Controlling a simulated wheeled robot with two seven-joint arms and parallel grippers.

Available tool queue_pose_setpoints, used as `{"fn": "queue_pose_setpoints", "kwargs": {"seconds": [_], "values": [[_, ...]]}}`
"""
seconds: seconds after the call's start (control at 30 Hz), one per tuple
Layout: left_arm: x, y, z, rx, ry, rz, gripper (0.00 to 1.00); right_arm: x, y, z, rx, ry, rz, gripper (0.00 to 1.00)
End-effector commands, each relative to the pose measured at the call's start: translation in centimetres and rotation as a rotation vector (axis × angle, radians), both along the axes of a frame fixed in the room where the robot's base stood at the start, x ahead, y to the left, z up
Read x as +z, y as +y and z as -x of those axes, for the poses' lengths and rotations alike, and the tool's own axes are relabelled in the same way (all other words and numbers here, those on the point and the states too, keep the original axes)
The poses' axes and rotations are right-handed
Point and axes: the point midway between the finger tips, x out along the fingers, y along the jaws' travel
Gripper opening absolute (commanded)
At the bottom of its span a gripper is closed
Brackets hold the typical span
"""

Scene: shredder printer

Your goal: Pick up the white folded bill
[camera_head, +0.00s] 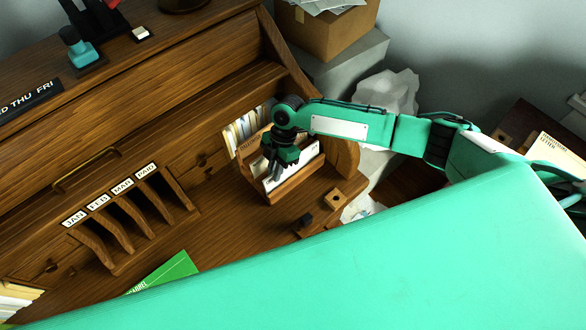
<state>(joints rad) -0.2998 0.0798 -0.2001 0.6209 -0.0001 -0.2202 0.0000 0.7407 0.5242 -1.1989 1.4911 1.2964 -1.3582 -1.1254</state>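A small wooden letter holder (290,190) stands on the desk right of centre, with several white and cream papers upright in it. A white folded paper (303,169) shows in its front slot; I cannot tell for certain that it is the bill. My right gripper (273,172) points down over the left part of the holder, its fingertips at the papers and partly covering them. The fingers are small and dark, and I cannot tell whether they are apart or touch a paper. My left gripper is not in view.
A wooden sorter (128,222) labelled JAN, FEB, MAR and PAID stands at the left. A green booklet (165,272) lies on the desk front. A cardboard box (328,32) and a pale bag (388,95) are behind. My teal body hides the lower right.

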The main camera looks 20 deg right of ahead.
Motion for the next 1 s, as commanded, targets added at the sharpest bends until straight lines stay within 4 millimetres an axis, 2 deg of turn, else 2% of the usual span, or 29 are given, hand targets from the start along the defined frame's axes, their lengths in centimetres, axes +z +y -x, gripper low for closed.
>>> {"fn": "queue_pose_setpoints", "kwargs": {"seconds": [0.07,0.57,0.77,1.0], "values": [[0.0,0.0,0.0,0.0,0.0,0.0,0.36,0.0,0.0,0.0,0.0,0.0,0.0,0.0],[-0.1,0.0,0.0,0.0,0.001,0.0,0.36,0.6,0.0,0.0,0.0,-0.001,-0.001,0.0],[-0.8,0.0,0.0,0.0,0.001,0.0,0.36,2.8,0.0,-0.1,0.002,-0.005,-0.002,0.0],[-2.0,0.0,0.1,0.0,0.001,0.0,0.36,7.9,0.0,-0.1,0.002,-0.006,-0.003,0.0]]}}
